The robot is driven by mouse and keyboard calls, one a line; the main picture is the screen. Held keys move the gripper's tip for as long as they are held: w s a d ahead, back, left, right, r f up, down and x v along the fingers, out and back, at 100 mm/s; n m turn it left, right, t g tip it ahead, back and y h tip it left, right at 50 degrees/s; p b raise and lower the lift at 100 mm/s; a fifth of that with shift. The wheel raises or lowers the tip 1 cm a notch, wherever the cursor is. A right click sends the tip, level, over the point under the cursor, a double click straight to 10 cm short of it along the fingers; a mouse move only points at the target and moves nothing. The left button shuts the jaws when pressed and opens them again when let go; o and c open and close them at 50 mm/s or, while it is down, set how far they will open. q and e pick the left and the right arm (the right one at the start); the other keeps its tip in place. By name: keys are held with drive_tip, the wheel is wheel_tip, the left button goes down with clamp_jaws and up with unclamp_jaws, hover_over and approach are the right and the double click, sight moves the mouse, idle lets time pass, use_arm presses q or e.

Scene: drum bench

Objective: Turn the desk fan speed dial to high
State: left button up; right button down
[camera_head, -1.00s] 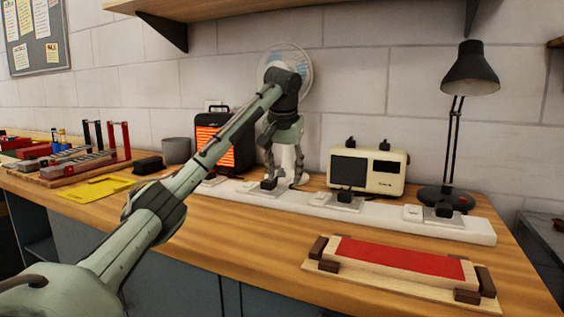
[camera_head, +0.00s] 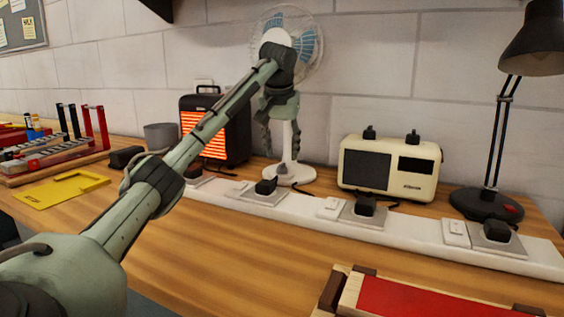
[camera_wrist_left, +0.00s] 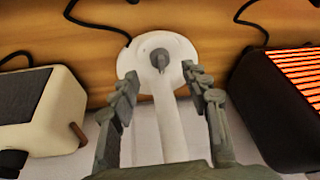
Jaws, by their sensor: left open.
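The white desk fan (camera_head: 303,65) stands at the back of the bench against the wall, with its round base (camera_head: 293,177) on the wood. My left gripper (camera_head: 281,148) is in front of the fan's pole, pointing down, above the base. In the left wrist view my open, empty left gripper (camera_wrist_left: 163,85) has one finger on each side of the white pole. The grey speed dial (camera_wrist_left: 160,58) sits on the base (camera_wrist_left: 135,65) just beyond the fingertips and shows no clear contact with them. Its setting marks are too small to read. My right gripper is out of view.
A black heater (camera_head: 240,133) with glowing orange bars stands left of the fan, and a cream radio-like box (camera_head: 421,178) stands right. A white power strip (camera_head: 290,205) with several plugs runs in front. A black lamp (camera_head: 486,203) is at right.

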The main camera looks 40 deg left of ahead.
sight(282, 164)
use_arm(q)
drive_tip(key=x, duration=0.5)
drive_tip(key=shift+r, duration=0.1)
clamp_jaws()
